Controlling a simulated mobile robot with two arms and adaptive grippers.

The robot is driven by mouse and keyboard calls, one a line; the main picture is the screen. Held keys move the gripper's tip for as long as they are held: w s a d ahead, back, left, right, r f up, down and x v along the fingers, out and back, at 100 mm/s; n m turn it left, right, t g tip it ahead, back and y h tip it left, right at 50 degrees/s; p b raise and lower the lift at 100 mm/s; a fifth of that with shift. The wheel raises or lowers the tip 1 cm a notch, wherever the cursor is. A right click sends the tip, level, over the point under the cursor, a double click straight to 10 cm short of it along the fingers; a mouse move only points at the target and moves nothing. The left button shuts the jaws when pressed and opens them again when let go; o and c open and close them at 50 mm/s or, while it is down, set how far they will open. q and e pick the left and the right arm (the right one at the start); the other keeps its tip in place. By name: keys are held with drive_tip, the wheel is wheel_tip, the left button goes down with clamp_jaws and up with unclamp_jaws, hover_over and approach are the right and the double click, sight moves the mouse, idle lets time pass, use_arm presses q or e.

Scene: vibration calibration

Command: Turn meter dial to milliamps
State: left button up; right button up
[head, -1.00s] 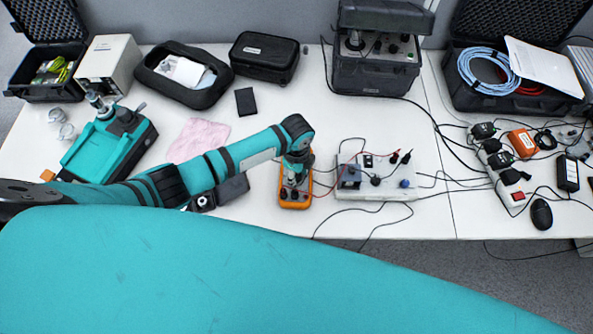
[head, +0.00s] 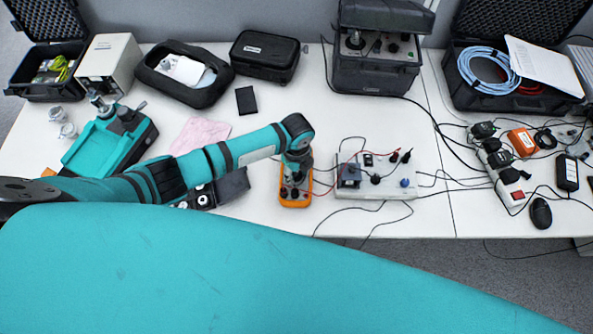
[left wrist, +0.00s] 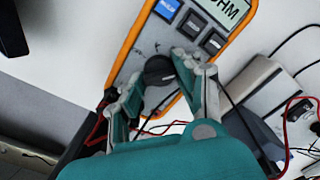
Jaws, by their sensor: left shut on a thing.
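The orange meter (head: 295,203) lies near the front edge of the table in the head view, partly hidden by my left gripper (head: 295,172). In the left wrist view the meter's orange rim (left wrist: 127,42) frames a grey face. Its display (left wrist: 226,8) shows letters reading "OHM", with blue and dark buttons below. The round black dial (left wrist: 158,70) sits between the fingertips of my left gripper (left wrist: 157,77), which is shut on it. The dial's pointer mark is too unclear to read. My right gripper is in neither current view.
A white panel (head: 372,211) with knobs and cables stands right of the meter. Black and red leads run close to the meter. A dark box (head: 232,187) lies to its left, beside a pink cloth (head: 198,135). A power strip (head: 507,183) is farther right.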

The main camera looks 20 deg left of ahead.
sight(297, 173)
use_arm(q)
drive_tip(key=o, duration=0.9)
drive_tip(key=shift+c, duration=0.2)
drive_tip(key=shift+r, duration=0.1)
wheel_tip(297, 173, up, 12)
drive_tip(key=shift+o, duration=0.4)
